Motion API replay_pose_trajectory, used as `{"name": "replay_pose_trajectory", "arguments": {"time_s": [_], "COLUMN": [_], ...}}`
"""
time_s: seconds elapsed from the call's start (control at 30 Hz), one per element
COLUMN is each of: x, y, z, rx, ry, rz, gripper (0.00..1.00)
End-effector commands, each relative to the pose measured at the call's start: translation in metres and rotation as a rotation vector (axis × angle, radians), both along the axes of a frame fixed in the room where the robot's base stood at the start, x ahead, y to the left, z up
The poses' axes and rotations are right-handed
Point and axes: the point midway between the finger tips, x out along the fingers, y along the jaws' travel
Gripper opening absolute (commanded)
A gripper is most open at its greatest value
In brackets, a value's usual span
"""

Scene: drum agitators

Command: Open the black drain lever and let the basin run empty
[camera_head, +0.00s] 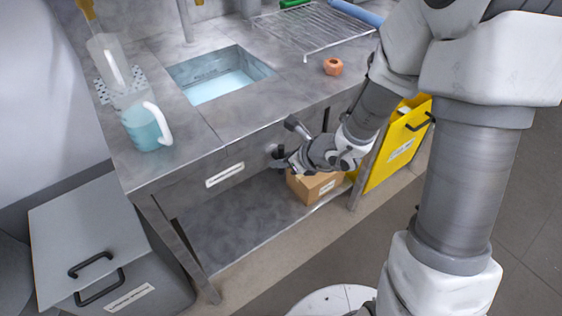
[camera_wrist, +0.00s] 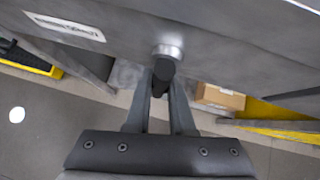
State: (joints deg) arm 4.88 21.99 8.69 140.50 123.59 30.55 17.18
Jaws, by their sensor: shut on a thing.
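The basin (camera_head: 243,64) is sunk in the grey counter and holds pale blue water over its floor in the head view. The black drain lever (camera_wrist: 163,72) sticks out from a round metal fitting (camera_wrist: 168,51) on the counter's front panel in the wrist view. My gripper (camera_wrist: 161,90) is shut on the lever, one finger on each side. In the head view my gripper (camera_head: 281,160) is at the front panel below the basin, and it mostly hides the lever there. How far the lever is turned cannot be told.
A jug of blue liquid (camera_head: 147,128) stands on the counter's left, and an orange pot (camera_head: 333,66) right of the basin. Below are a cardboard box (camera_head: 311,188) on the shelf, a yellow bin (camera_head: 396,147) at right and a grey lidded bin (camera_head: 85,225) at left.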

Motion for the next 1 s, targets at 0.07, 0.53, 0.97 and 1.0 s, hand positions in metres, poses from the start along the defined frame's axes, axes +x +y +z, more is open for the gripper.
{"name": "replay_pose_trajectory", "arguments": {"time_s": [0.07,0.53,0.97,1.0], "x": [0.0,0.0,0.002,0.002], "y": [0.0,0.0,-0.003,-0.004], "z": [0.0,0.0,0.009,0.012], "rx": [-0.002,0.0,0.0,0.0], "ry": [-0.001,-0.002,-0.001,-0.001], "rz": [0.002,0.001,0.002,0.002], "gripper": [0.0,0.5,0.5,0.5]}}
